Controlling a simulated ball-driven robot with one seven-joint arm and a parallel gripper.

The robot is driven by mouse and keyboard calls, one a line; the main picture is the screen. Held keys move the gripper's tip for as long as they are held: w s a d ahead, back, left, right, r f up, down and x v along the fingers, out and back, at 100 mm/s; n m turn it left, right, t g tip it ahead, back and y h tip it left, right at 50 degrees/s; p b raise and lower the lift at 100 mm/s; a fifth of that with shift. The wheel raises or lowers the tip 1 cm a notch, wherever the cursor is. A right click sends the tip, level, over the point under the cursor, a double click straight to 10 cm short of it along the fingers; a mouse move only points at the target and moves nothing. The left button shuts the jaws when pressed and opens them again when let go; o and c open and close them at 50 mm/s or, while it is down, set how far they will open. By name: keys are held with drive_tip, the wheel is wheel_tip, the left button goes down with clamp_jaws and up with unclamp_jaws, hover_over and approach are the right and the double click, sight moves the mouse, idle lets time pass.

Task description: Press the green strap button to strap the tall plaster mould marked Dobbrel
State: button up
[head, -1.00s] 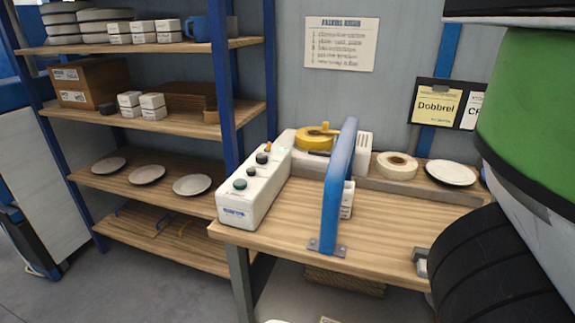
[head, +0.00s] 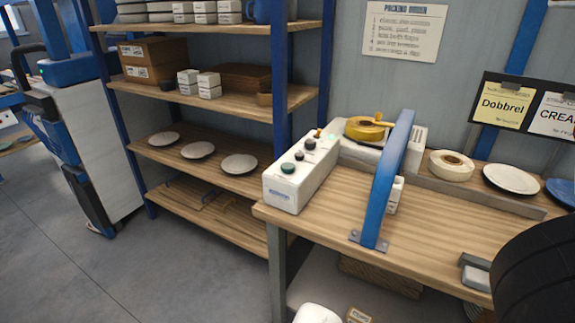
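The white control box (head: 301,173) stands at the left end of the wooden packing bench, beside the blue strapping arch (head: 388,181). On its top are a green button (head: 288,168) at the near end, dark knobs (head: 310,144) and a small orange part at the far end. A small white block (head: 395,194) stands partly hidden behind the arch; I cannot tell whether it is the mould. A yellow card reading Dobbrel (head: 503,104) hangs on the wall at right. My gripper is not in view; a dark rounded shape fills the lower right corner.
A shelf rack (head: 215,98) with boxes and plates stands left of the bench. A yellow tape roll (head: 366,128), a white roll (head: 451,165) and a plate (head: 511,179) lie along the bench back. The floor (head: 150,270) at lower left is clear.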

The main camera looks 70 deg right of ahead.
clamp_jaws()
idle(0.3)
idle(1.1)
